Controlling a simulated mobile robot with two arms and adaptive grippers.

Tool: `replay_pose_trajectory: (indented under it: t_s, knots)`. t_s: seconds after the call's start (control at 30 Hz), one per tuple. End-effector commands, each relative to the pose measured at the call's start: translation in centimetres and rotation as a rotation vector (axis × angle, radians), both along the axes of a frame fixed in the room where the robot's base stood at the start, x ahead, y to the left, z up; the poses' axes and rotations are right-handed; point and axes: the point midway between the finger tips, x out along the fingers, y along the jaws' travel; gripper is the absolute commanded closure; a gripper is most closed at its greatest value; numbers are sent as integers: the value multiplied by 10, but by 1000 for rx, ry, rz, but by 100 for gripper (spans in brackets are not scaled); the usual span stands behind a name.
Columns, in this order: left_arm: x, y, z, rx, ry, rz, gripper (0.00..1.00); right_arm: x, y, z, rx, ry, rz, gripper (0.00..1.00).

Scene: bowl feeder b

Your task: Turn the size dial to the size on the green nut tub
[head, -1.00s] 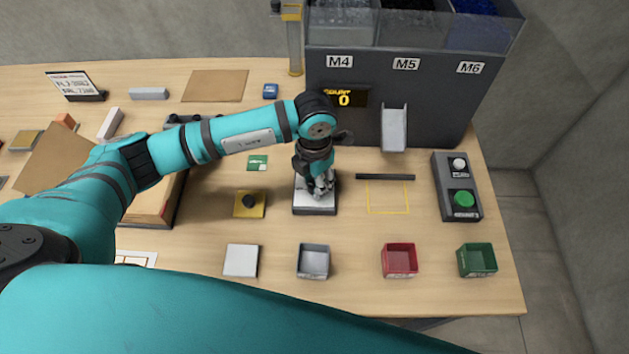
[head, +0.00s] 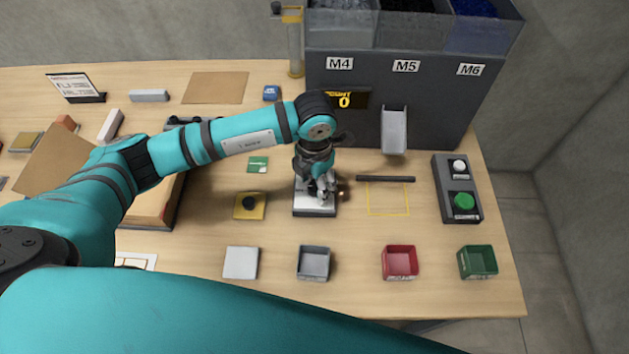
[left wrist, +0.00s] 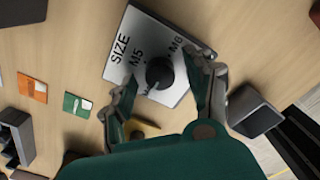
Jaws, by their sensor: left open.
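The size dial is a pale plate (head: 302,205) with a dark base, at mid-table in the head view. In the left wrist view the plate (left wrist: 119,66) reads SIZE, with M5 and M6 legible and another mark partly hidden. Its round black knob (left wrist: 160,72) lies between the two fingers of my left gripper (left wrist: 163,80); I cannot tell whether they touch it. The left gripper (head: 322,190) is open over the plate in the head view. Where the knob points is unclear. The green nut tub (head: 477,262) is at front right; its label is too small to read. My right gripper is not in view.
A red tub (head: 399,262), a grey tub (head: 313,262) and a white square (head: 241,262) line the front. The feeder (head: 420,95) stands behind; a button box (head: 457,188) is at right.

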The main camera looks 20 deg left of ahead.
Motion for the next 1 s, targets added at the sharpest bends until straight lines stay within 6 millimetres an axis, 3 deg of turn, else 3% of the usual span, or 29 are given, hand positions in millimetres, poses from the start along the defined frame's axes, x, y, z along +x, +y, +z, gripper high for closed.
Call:
replay_pose_trajectory:
  t_s: [0.17, 0.4, 0.6, 1.0]
  knots:
    - [1, 0, 22, -1, -5, -1, 46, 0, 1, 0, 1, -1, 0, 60]
    - [2, 0, 75, -1, -8, -1, 46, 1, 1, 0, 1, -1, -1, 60]
    - [1, 0, 107, -1, -5, 0, 46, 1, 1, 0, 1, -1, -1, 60]
    - [1, 0, 119, 0, -1, 1, 46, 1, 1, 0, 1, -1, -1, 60]
